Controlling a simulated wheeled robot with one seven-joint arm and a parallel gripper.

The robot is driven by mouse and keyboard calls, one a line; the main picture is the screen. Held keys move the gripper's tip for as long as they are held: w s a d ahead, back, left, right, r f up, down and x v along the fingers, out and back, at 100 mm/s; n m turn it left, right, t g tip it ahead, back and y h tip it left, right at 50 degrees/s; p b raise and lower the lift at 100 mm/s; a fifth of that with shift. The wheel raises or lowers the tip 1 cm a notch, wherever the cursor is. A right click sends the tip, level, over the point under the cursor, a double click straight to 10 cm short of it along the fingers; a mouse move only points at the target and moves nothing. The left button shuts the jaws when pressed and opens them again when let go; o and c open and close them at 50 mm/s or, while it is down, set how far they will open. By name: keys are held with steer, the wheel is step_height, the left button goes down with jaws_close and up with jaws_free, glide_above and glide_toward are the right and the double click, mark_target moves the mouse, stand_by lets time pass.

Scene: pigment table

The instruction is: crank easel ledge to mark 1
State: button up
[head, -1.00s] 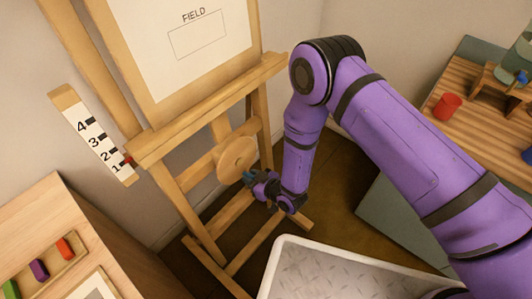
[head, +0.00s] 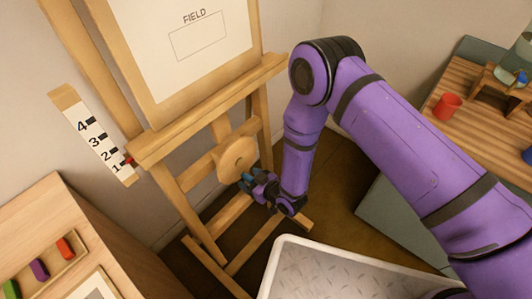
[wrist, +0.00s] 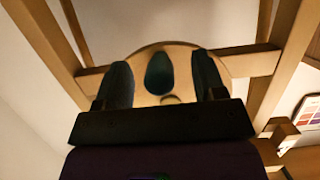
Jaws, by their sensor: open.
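The easel ledge (head: 205,112) is a wooden bar across the easel under the sheet marked FIELD. A red pointer (head: 129,161) at its left end is level with mark 1 on the white scale strip (head: 98,138). The round wooden crank wheel (head: 237,158) is below the ledge. My gripper (head: 248,181) is at the wheel's lower edge. In the wrist view, the dark teal crank handle (wrist: 160,73) stands between my two open fingers, with a gap on each side. The handle is hard to make out in the head view.
A wooden cabinet (head: 75,235) with coloured blocks is at the lower left. A grey-white tray (head: 340,272) is at the bottom centre. A slatted table with a red cup (head: 447,105) is at the right. Easel legs stand close around my gripper.

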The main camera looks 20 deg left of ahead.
steer(key=s+d, duration=0.3)
steer(key=d, duration=0.5)
steer(key=shift+s+r, duration=0.15)
steer(key=shift+r, duration=0.3)
stand_by(0.3)
